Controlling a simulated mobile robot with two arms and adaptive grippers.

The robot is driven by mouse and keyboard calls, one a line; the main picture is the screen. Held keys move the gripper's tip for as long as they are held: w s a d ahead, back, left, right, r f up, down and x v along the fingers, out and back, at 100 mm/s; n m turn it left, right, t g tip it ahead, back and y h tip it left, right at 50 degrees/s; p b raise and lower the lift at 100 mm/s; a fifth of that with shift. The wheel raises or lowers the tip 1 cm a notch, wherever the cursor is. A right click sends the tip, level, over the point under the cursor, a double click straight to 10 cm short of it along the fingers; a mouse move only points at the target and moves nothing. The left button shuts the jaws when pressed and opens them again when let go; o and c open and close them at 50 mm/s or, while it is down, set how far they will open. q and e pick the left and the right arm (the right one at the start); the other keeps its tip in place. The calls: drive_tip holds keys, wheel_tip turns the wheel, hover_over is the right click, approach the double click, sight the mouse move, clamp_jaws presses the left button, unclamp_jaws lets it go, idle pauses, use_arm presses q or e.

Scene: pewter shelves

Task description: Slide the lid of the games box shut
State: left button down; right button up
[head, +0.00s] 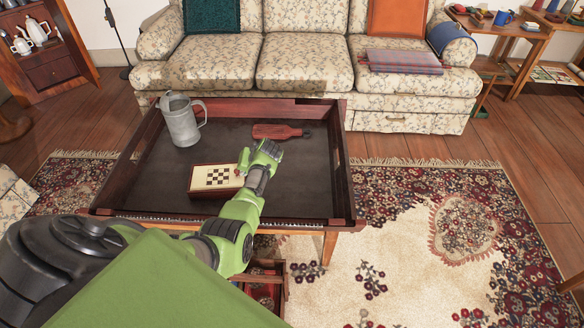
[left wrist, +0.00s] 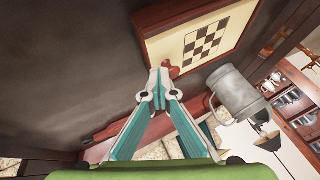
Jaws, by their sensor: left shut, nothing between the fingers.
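The games box (head: 202,190) lies on the dark tray-like table, with a pale lid (head: 208,172) bearing a checkerboard on top. In the left wrist view the box (left wrist: 150,38) has a brown rim, and a red knob (left wrist: 172,67) shows at the lid's near edge. My left gripper (head: 247,163) is at the right end of the box, shut and empty. In the left wrist view its fingertips (left wrist: 158,82) are right beside the knob; I cannot tell whether they touch it. The hand partly hides that end in the head view. My right gripper is not in view.
A grey metal jug (head: 182,122) stands at the table's back left. A red paddle-shaped object (head: 276,131) lies behind the gripper. The table's raised wooden rim (head: 342,165) surrounds them. Bare tabletop lies right of the box. A floral sofa (head: 300,62) stands behind.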

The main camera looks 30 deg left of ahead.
use_arm(q)
drive_tip(key=shift+s, duration=0.1)
idle(0.3)
drive_tip(key=v, duration=1.2)
